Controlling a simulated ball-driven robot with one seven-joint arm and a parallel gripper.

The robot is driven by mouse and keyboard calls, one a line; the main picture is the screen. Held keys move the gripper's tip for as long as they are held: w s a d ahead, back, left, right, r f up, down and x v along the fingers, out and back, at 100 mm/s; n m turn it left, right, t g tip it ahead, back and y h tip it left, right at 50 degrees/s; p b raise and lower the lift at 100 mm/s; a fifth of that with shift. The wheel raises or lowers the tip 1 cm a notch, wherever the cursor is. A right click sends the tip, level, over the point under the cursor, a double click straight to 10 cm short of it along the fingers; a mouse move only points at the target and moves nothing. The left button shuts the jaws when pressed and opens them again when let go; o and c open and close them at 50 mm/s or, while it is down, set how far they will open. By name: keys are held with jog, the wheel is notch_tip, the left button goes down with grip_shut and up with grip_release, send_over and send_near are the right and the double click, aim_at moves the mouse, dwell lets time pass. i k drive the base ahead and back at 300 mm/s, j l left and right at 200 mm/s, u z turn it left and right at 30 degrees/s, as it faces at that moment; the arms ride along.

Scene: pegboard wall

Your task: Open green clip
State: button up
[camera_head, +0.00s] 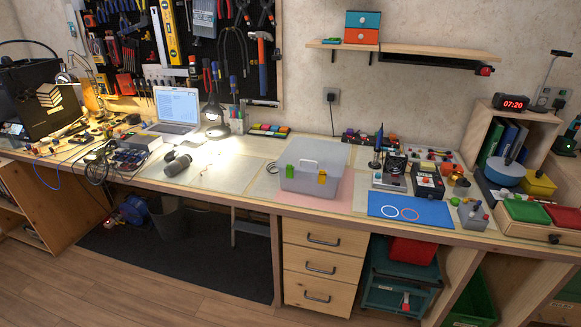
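A translucent grey box (310,186) with a lid and a top handle stands on a pink mat (347,196) at the middle of the workbench. The green clip (290,171) sits on the left part of the box's front, at the lid edge. At this size I cannot tell for sure whether either clip is latched. My gripper is not in view, and nothing touches the box from my side.
A blue mat (430,213) with a white and an orange ring lies right of the box. Electronic devices (428,181) stand behind it. A laptop (178,108) and lit lamp (214,120) are to the left. Drawers (323,263) are below. The floor in front is clear.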

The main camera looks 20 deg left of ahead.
aim_at(289, 168)
jog(key=i+u, duration=0.1)
jog(key=u, duration=0.4)
jog(key=i+l+u, duration=0.7)
jog(key=i+j, duration=0.05)
